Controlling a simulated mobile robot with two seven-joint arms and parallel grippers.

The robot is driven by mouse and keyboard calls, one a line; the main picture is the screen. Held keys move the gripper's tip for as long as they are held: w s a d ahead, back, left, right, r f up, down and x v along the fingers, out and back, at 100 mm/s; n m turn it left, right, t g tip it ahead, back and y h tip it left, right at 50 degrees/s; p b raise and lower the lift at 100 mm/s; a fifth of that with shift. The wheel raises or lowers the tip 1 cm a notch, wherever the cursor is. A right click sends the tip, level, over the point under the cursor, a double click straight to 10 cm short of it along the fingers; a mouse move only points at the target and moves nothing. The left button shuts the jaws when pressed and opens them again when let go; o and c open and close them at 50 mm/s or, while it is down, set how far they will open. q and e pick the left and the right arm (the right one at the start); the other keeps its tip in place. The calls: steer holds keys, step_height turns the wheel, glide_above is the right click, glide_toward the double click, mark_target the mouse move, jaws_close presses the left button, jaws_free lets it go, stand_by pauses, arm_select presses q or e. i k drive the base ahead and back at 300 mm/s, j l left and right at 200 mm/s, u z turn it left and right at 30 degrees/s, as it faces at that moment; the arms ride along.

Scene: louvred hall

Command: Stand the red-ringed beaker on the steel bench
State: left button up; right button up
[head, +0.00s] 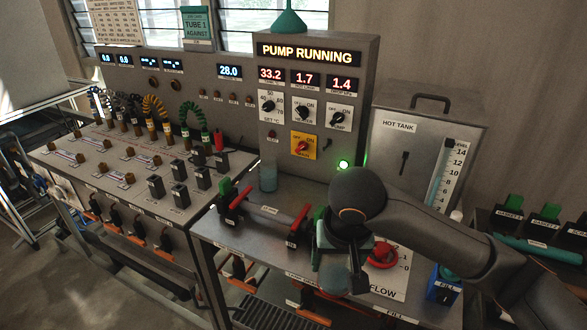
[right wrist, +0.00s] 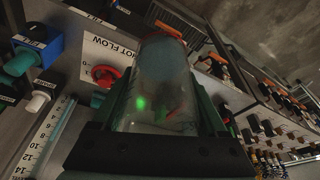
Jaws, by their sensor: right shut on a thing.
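The red-ringed beaker (right wrist: 160,90) is clear glass with a red ring at its far end. It fills the middle of the right wrist view. My right gripper (right wrist: 166,100) is shut on it, with a green finger along each side. In the head view my right gripper (head: 338,272) is over the front part of the steel bench (head: 222,234), and the beaker is mostly hidden by the gripper. Whether it touches anything below cannot be told. My left gripper is out of view.
A bluish clear beaker (head: 268,178) stands at the back of the bench. Red-handled valves on a pipe (head: 265,212) lie left of my gripper. A red wheel (head: 380,255) and a blue fill valve (head: 443,286) are to the right. The pump cabinet (head: 310,130) rises behind.

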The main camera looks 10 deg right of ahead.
mark_target(325, 204)
steer(key=i, duration=0.85)
